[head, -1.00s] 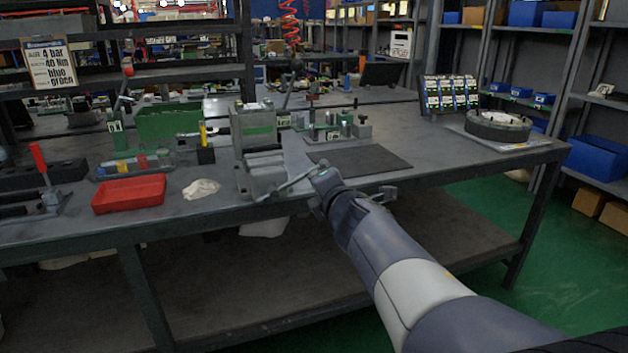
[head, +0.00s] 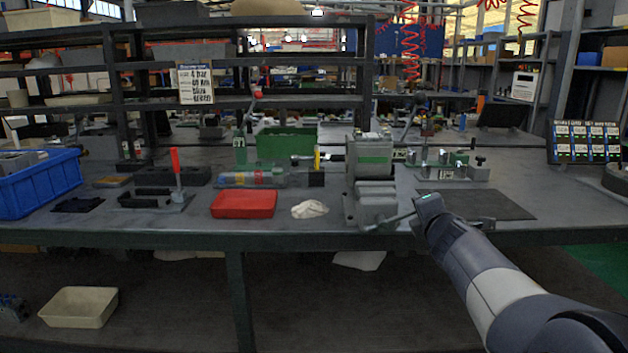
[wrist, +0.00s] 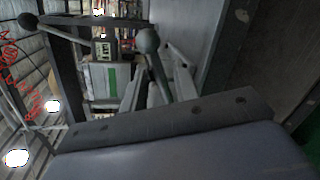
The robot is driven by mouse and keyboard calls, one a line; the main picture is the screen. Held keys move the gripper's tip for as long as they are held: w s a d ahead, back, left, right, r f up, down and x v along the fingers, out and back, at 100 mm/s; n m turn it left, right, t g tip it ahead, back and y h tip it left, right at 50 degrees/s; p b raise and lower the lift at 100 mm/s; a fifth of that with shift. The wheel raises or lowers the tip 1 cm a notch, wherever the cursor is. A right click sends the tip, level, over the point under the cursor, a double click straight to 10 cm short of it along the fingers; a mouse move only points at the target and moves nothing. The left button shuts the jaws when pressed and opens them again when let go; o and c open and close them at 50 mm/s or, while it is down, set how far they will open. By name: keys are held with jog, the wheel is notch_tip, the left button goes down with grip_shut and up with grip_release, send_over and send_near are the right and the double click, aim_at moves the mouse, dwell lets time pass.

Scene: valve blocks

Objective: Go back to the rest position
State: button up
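My arm reaches in from the lower right of the head view. My gripper (head: 445,212) is at the front edge of the workbench, just right of a grey clamp-like fixture (head: 372,207) with a lever bar. Whether the gripper touches that bar is unclear. Its fingers are not clear enough to tell open from shut, and no held object is visible. In the wrist view, a grey bar with holes crosses the picture. Beyond it are a ball-ended lever (wrist: 148,42) and a block with a green band (wrist: 115,80).
The workbench (head: 150,232) holds a red tray (head: 244,204), a white cloth (head: 309,209), a blue crate (head: 38,184) and a dark mat (head: 487,205) close to my gripper. A shelf stands behind. A beige bin (head: 78,307) sits on the lower shelf. Green floor (head: 597,262) is free at right.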

jog(key=shift+w+f, duration=0.15)
jog(key=shift+w, duration=0.75)
jog(key=s+r+p, duration=0.2)
jog(key=s, duration=0.8)
jog(key=w, duration=0.3)
jog(key=w+f+b, duration=0.1)
jog(key=w, duration=0.2)
jog(key=w+f+b, duration=0.1)
jog(key=w, duration=0.2)
jog(key=shift+w, duration=0.2)
jog(key=shift+w+d+f, duration=0.1)
jog(key=shift+w, duration=0.3)
jog(key=shift+s+d+f+m+y, duration=0.1)
jog(key=shift+d+f+m+y, duration=0.05)
jog(key=shift+f+m+y, duration=0.3)
